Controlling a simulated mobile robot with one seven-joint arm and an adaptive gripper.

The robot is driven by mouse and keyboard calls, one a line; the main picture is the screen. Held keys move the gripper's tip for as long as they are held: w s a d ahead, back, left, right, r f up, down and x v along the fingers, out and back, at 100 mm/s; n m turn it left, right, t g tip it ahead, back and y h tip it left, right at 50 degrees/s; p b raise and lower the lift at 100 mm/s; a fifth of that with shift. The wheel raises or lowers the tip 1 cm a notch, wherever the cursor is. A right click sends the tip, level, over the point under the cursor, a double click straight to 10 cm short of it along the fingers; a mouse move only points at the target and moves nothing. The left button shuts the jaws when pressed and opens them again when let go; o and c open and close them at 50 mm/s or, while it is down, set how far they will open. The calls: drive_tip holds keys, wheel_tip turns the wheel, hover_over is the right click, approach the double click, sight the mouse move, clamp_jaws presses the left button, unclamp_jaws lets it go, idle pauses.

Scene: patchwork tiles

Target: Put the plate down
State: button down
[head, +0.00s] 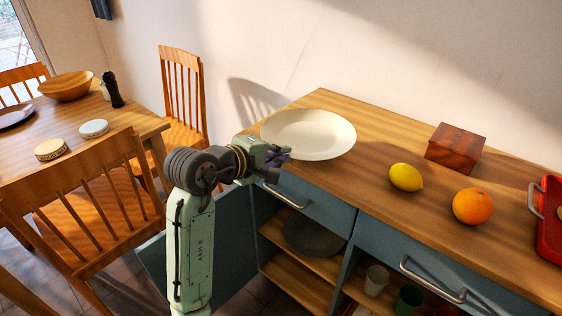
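A cream-white plate (312,132) is at the left end of the wooden countertop (380,140). It looks level, at or just above the surface; I cannot tell whether it touches. My gripper (280,154) is at the plate's near-left rim, at the counter's front edge. The fingers are small and partly hidden against the rim, so I cannot tell whether they grip it.
A lemon (406,177), an orange (473,206), a wooden box (456,147) and a red tray (551,220) stand right of the plate. Below, the cabinet holds a dark plate (312,238) and cups (376,280). A chair (85,205) and dining table (120,130) are left.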

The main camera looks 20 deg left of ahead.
drive_tip(key=shift+f, duration=1.8)
drive_tip(key=c, duration=1.8)
unclamp_jaws()
drive_tip(key=b+v, duration=0.1)
drive_tip(key=v, duration=1.1)
